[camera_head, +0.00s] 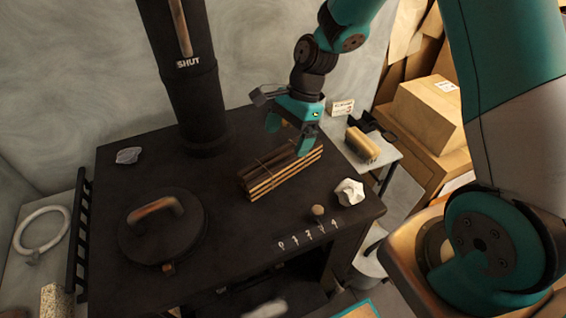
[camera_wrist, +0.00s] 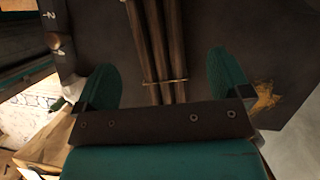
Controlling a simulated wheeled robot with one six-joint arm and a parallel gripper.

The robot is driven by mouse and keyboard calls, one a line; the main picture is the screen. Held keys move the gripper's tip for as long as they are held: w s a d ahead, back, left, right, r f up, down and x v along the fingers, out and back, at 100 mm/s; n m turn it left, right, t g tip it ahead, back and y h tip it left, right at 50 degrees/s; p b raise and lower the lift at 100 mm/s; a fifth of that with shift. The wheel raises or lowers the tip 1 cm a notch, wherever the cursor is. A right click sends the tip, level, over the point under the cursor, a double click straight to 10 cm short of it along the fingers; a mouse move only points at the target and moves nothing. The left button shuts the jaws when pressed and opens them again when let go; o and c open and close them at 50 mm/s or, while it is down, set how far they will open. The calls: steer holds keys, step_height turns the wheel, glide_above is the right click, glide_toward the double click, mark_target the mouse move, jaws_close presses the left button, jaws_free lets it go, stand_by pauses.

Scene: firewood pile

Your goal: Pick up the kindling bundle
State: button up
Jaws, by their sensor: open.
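The kindling bundle (camera_head: 280,172) is several brown sticks tied together, lying on the dark stove top toward its right side. In the wrist view the bundle (camera_wrist: 160,45) runs up the middle, with a thin pale tie (camera_wrist: 165,82) across it. My gripper (camera_head: 290,135) is above the right, far end of the bundle. In the wrist view its two green fingers (camera_wrist: 168,85) are spread, one on each side of the sticks, with a gap on both sides. It holds nothing. Whether the fingertips reach down beside the sticks is unclear.
The stove top (camera_head: 110,175) carries a round lid with a handle (camera_head: 160,225), a crumpled white piece (camera_head: 349,192) near the bundle, and a grey piece (camera_head: 128,155). A black stovepipe (camera_head: 190,80) rises behind. A brush (camera_head: 362,145) lies on a side table; cardboard boxes (camera_head: 428,110) stand at right.

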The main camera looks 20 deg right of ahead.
mark_target(282, 156)
steer(key=shift+x, duration=2.95)
steer(key=shift+s, duration=0.15)
steer(key=c, duration=1.2)
